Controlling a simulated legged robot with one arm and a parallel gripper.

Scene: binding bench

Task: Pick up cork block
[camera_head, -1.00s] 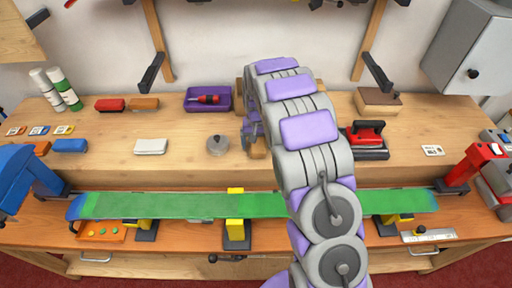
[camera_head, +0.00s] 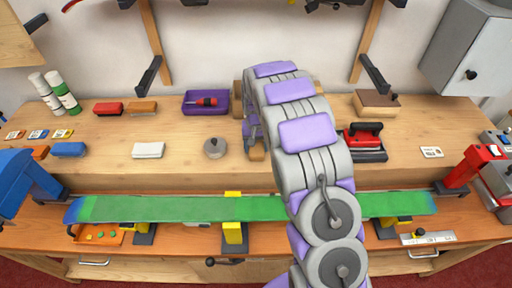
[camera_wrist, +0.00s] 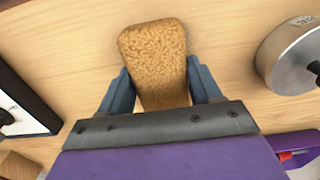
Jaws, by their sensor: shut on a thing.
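The cork block (camera_wrist: 155,60) is tan and speckled with rounded corners. In the wrist view it sits between the two blue-grey fingers of my gripper (camera_wrist: 158,88), which are shut on its sides. In the head view my arm hides most of the gripper (camera_head: 252,140). A small tan part of the cork block (camera_head: 257,153) shows just below the fingers, over the raised bench shelf. I cannot tell whether the block touches the wood or is slightly above it.
A round metal weight (camera_head: 215,148) stands left of my gripper, close by. A purple tray (camera_head: 206,110) with a red-handled tool lies behind it. A red-and-black iron (camera_head: 364,142) is to the right. A green ski (camera_head: 180,208) lies clamped along the front.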

